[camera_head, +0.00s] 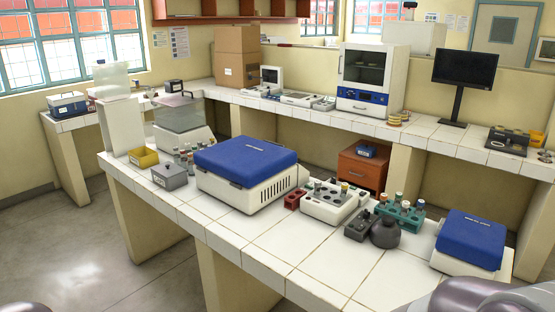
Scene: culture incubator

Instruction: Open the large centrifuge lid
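The large centrifuge (243,197) stands on the near white-tiled bench, left of the middle in the head view. It has a cream body with side vents. Its blue lid (246,158) lies flat and closed on top, with a pale label or handle strip on it. A smaller blue-lidded machine (470,238) stands at the bench's right end, its lid also closed. Neither of my grippers is in view. Only rounded grey parts of my own arms show at the bottom left and bottom right edges.
A grey box (169,177) and several small bottles stand left of the large centrifuge. Right of it are a red block (295,199), a cream tube rack machine (330,203), a dark round-based device (385,233) and a green tube rack (400,214). The front tiles are clear.

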